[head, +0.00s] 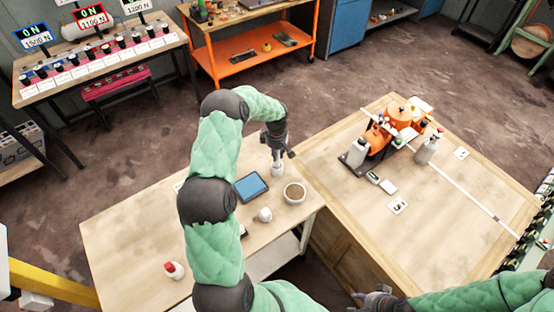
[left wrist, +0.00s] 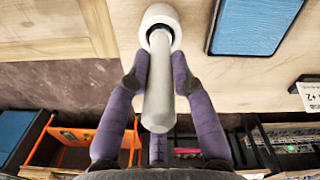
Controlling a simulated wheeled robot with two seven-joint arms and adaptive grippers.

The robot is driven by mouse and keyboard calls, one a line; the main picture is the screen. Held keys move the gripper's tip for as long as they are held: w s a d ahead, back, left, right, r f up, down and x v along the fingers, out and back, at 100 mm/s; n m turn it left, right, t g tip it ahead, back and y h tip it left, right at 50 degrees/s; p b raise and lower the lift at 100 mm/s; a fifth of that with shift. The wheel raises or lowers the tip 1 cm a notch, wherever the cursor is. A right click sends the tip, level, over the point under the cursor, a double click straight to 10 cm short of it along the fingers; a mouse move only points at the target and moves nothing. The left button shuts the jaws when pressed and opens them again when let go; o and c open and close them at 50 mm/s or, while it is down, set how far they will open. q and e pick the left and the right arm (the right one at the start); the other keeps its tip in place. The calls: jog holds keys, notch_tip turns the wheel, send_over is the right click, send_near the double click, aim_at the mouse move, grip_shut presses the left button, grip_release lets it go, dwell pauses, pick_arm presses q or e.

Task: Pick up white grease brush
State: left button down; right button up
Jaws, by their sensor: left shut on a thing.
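The white grease brush (left wrist: 158,90) shows in the left wrist view as a pale, thick handle. Its far end goes into the dark opening of a round white holder (left wrist: 150,17), so any bristles are hidden. My left gripper (left wrist: 160,75) has its purple fingers closed on both sides of the handle. In the head view, my left gripper (head: 277,153) points down over the far edge of the left table, with the white holder (head: 277,168) just below it. My right gripper (head: 372,299) is at the bottom edge, small and dark; its jaws are unclear.
On the left table (head: 130,230) are a blue-screened tablet (head: 251,187), a bowl of brown grains (head: 294,192), a white cup (head: 264,215) and a red-topped bottle (head: 173,270). The right table (head: 450,220) holds an orange machine (head: 380,137) and a grey bottle (head: 427,150).

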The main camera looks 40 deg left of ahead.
pick_arm(q)
notch_tip(320, 180, up, 10)
dwell(0.6)
dwell(0.5)
dwell(1.1)
